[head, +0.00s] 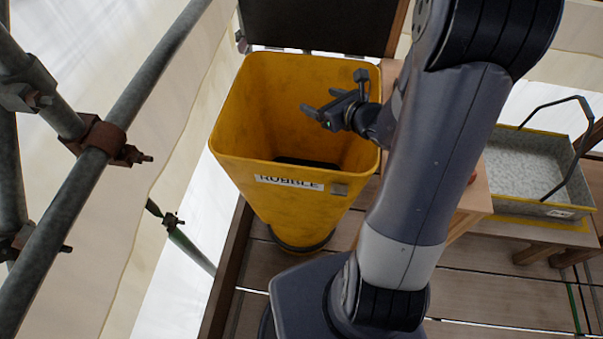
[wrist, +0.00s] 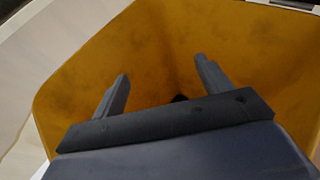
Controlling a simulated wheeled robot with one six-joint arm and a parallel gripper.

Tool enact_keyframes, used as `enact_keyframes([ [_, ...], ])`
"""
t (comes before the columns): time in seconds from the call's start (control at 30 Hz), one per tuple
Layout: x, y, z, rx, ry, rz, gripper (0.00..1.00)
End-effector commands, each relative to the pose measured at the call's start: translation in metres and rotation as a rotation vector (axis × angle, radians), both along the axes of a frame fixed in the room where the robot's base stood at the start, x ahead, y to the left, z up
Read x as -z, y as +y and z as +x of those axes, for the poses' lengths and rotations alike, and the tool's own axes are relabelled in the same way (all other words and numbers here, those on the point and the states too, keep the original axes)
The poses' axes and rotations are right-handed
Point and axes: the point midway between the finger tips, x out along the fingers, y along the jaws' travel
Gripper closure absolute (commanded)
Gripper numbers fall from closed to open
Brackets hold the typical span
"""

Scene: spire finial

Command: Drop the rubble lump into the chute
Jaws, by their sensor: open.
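The chute (head: 285,215) is a yellow, tapering bin with a label reading RUBBLE, standing on the plank deck with its wide mouth up. My gripper (head: 321,101) is over the right part of the mouth in the head view. In the wrist view my gripper (wrist: 160,85) has its two fingers apart with nothing between them, and the yellow inner wall of the chute (wrist: 100,60) fills most of the picture. A small dark patch shows between the fingers, low in the chute. I cannot tell whether it is the rubble lump or the chute's dark bottom opening.
A grey tray (head: 520,208) with a yellow rim and a dark handle stands on a wooden bench at the right. Scaffold poles (head: 105,140) with rusty clamps cross the left side. A dark panel (head: 320,22) stands behind the chute.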

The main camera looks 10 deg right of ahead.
Motion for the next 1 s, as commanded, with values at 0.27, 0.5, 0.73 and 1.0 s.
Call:
enact_keyframes([
  [0.27, -0.017, -0.017, -0.035, 0.002, -0.001, 0.001, 0.27],
  [0.5, -0.02, -0.019, -0.043, -0.001, -0.001, 0.001, 0.27],
  [0.73, -0.019, -0.019, -0.041, -0.001, 0.0, 0.0, 0.27],
  [1.0, -0.006, -0.006, -0.016, -0.005, 0.001, 0.002, 0.27],
])
